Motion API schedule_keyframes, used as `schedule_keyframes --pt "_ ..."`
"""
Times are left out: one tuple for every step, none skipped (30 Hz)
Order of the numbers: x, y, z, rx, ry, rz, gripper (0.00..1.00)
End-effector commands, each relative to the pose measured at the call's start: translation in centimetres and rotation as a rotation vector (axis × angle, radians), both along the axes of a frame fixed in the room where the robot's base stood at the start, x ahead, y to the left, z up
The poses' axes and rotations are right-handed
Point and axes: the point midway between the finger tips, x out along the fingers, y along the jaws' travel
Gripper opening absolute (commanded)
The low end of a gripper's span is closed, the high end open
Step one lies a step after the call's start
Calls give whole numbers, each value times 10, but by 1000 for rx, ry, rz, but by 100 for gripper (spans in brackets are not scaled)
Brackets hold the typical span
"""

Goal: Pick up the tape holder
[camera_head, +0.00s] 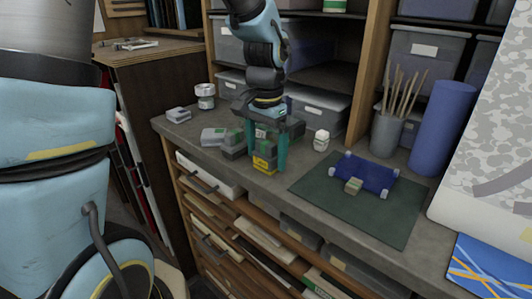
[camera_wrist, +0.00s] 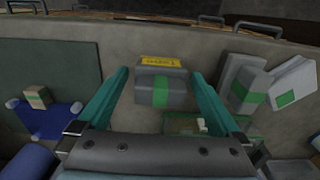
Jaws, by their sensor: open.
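A grey block with a green band and a yellow label, which looks like the tape holder, stands near the front edge of the counter in the head view (camera_head: 263,163). It also shows in the wrist view (camera_wrist: 147,91), between my fingers. My gripper (camera_head: 267,168) points down over it with its teal fingers on either side. In the wrist view my gripper (camera_wrist: 160,74) is open, with a gap visible between the block and each finger. The fingers hide part of the block in the head view.
Grey boxes with green bands (camera_head: 213,136) lie left of my gripper; a white jar (camera_head: 321,140) stands to its right. A green mat (camera_head: 380,212) bears a blue piece (camera_head: 369,173) and a small banded block (camera_head: 353,186). A brush pot (camera_head: 386,134) and blue cylinder (camera_head: 443,130) stand behind.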

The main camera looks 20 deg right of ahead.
Motion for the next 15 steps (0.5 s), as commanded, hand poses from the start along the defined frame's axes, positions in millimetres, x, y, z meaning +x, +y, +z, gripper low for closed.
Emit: schedule_keyframes --pt "0 0 -4 1 2 -1 100" --pt "0 0 -5 0 1 -1 100" --pt "0 0 -7 0 0 -1 100" --pt "0 0 -7 0 0 0 100" --pt "0 0 -8 0 0 0 100" --pt "0 0 -8 -1 0 0 100" --pt "0 0 -8 -1 0 0 100" --pt "0 0 -8 -1 0 0 100" --pt "0 0 -8 -1 0 0 100" --pt "0 0 -8 -1 0 0 98" --pt "0 0 -7 -1 0 0 94" --pt "0 0 -7 -1 0 0 90" --pt "0 0 -7 -1 0 1 86" --pt "0 0 -7 -1 0 1 83" --pt "0 0 -7 -1 0 1 79"
